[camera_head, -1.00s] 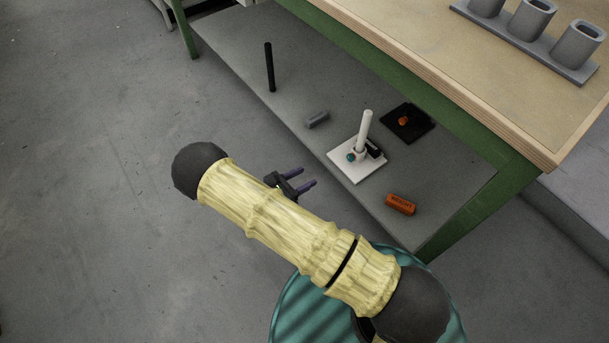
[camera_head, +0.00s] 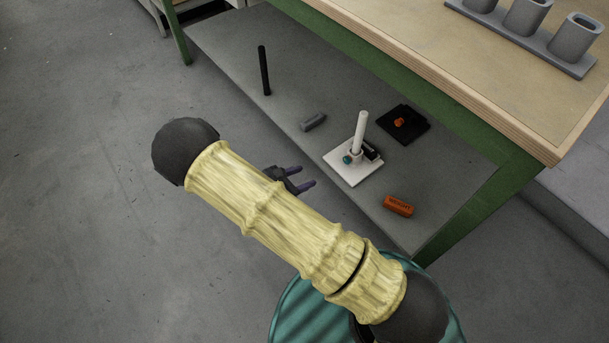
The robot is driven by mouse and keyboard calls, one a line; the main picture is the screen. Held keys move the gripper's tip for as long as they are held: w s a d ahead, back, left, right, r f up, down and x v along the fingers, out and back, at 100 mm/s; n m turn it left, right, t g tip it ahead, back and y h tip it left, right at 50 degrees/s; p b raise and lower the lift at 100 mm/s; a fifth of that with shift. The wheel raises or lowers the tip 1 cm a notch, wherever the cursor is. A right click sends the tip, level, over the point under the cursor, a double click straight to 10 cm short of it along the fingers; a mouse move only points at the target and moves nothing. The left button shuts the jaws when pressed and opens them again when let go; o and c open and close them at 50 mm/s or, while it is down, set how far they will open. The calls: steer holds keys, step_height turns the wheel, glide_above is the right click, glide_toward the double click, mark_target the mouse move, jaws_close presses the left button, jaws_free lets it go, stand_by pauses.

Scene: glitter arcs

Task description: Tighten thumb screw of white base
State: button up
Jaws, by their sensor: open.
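The white base (camera_head: 345,174) lies on the low grey shelf under the workbench. A white rod (camera_head: 360,131) stands upright from it. A small teal thumb screw (camera_head: 347,160) sits at the foot of the rod, on its left side. A small black part is at the right of the rod's foot. My gripper (camera_head: 306,175) is open and empty, its two dark purple fingers pointing right toward the base. It is apart from the base, to its left near the shelf's front edge. My yellow arm hides part of the gripper's rear.
On the shelf are an orange block (camera_head: 398,206), a grey cylinder (camera_head: 313,122), an upright black rod (camera_head: 264,71) and a black base (camera_head: 403,125) with an orange knob. The tabletop (camera_head: 420,40) overhangs behind; a green leg (camera_head: 480,205) stands at right. Grey cups stand on top.

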mark_target(345, 161)
step_height(345, 161, down, 7)
steer(key=n+t+h, duration=0.2)
steer(key=n+h, duration=0.1)
steer(key=n, duration=0.1)
steer(key=shift+s+a+f+t, duration=0.2)
steer(key=shift+s+a+t, duration=0.2)
steer(key=shift+s+a, duration=0.05)
steer(key=b+x, duration=0.6)
steer(key=x, duration=1)
steer(key=shift+d+b, duration=0.25)
steer(key=shift+b, duration=0.15)
steer(key=shift+w+d+r, duration=0.2)
steer(key=shift+w+d, duration=0.1)
steer(key=shift+d, duration=0.15)
steer(key=c, duration=1)
